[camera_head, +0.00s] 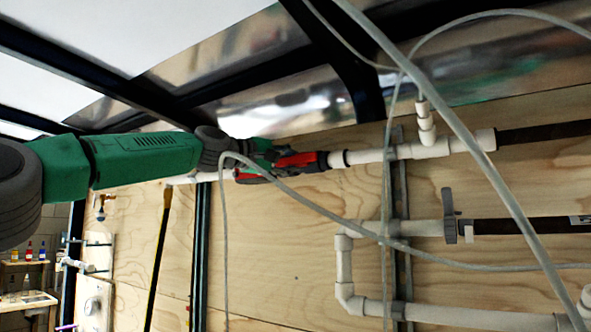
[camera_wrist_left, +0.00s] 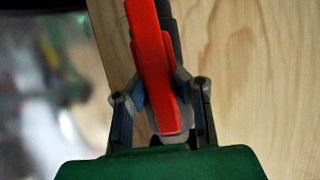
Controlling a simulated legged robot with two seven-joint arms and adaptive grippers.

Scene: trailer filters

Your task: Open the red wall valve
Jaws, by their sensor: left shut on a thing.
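The red wall valve (camera_head: 297,160) sits on a white pipe near the top of the plywood wall in the head view. Its red handle (camera_wrist_left: 152,66) fills the middle of the left wrist view. My left gripper (camera_head: 262,160) reaches in from the left at the end of my green arm and meets the valve. In the left wrist view the fingers of the left gripper (camera_wrist_left: 160,108) are on both sides of the red handle, shut on it. The fingertips are partly hidden behind the handle. My right gripper is not in view.
White pipes (camera_head: 425,228) with a grey valve (camera_head: 450,215) run along the plywood wall (camera_head: 290,240) at right. Grey hoses (camera_head: 480,165) hang across the front, one close to my left gripper. A dark metal frame (camera_head: 345,70) is overhead. A shelf with bottles (camera_head: 28,262) stands lower left.

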